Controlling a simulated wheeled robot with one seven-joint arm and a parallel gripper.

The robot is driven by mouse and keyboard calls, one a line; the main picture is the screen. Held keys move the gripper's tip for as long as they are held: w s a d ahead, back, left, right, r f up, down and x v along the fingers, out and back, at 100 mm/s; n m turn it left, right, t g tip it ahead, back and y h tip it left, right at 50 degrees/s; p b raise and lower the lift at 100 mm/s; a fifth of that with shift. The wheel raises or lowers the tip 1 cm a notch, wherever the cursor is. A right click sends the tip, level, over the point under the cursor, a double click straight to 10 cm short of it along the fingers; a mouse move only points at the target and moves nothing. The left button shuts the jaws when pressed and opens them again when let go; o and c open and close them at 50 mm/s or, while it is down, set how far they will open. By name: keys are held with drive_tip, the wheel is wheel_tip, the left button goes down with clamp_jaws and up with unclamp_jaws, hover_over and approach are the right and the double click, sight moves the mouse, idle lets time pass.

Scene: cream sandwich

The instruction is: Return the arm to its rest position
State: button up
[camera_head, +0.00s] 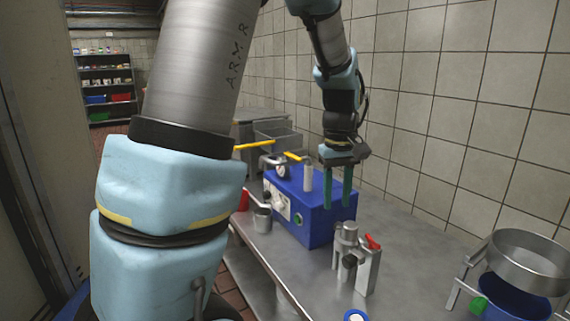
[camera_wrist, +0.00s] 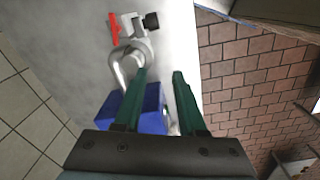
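My gripper (camera_head: 338,186) hangs pointing down on my raised arm, in front of the blue machine box (camera_head: 322,222) in the head view. Its two green fingers stand apart with nothing between them. In the wrist view my gripper (camera_wrist: 160,78) also shows open and empty. The blue box (camera_wrist: 151,104) appears there partly behind the fingers. My arm's large light-blue and grey links fill the left of the head view.
A metal fixture with a red lever (camera_head: 372,242) stands on the steel table (camera_head: 400,285). A metal sieve-like ring (camera_head: 530,262) over a blue container is at right. A tiled wall runs behind.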

drive_tip(key=s+a+f+m, duration=0.1)
drive_tip(key=s+a+f, duration=0.1)
drive_tip(key=a, duration=0.8)
drive_tip(key=s+a+f+m+t, duration=0.1)
drive_tip(key=s+a, duration=0.3)
drive_tip(key=a, duration=0.6)
drive_tip(key=shift+s+a+f+m, duration=0.15)
drive_tip(key=shift+s+f+m, duration=0.25)
drive_tip(key=shift+f+m, duration=0.3)
drive_tip(key=shift+f, duration=0.1)
